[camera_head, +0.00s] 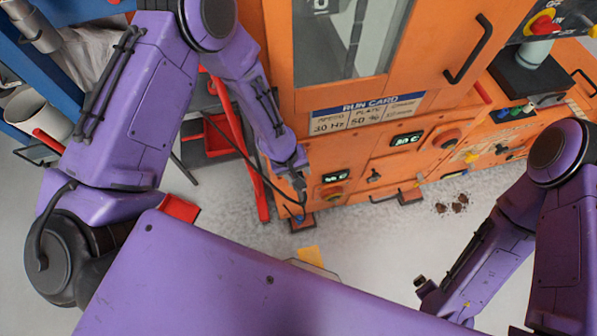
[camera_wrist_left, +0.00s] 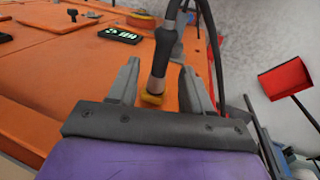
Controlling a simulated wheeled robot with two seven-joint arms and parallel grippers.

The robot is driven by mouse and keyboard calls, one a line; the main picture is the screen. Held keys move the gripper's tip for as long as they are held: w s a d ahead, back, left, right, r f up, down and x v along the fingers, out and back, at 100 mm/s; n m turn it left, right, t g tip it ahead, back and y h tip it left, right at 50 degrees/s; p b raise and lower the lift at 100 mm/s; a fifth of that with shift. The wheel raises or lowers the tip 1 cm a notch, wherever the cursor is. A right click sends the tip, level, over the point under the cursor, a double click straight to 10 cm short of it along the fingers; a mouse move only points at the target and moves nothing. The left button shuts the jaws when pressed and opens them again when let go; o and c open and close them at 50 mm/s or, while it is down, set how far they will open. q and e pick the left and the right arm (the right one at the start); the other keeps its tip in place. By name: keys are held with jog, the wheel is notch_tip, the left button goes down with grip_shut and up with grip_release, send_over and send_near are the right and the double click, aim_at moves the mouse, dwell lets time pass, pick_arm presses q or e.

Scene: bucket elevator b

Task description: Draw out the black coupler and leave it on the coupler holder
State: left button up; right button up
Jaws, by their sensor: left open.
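The black coupler (camera_wrist_left: 165,48) shows in the left wrist view, with a black cable rising from it and a yellow ring at its lower end, by the orange machine face. My left gripper (camera_wrist_left: 158,78) is open, with one grey finger on each side of the coupler and visible gaps between. In the head view my left gripper (camera_head: 298,182) is at the lower left of the orange machine, and the coupler is too small to make out clearly. My right gripper (camera_head: 428,288) is low at the right, its fingers unclear. I cannot make out the coupler holder.
The orange machine (camera_head: 372,160) has displays, knobs and a black door handle (camera_head: 468,48). A red-handled tool and red dustpan (camera_head: 180,208) stand left of it. Brown debris (camera_head: 455,204) lies on the grey floor. A white bucket (camera_head: 38,112) is at far left.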

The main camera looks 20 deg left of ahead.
pick_arm(q)
jog(key=s+a+r+b, duration=0.1)
jog(key=s+a, duration=0.6)
jog(key=a, duration=0.3)
jog(key=shift+a+r+b, duration=0.2)
jog(key=shift+b, duration=0.2)
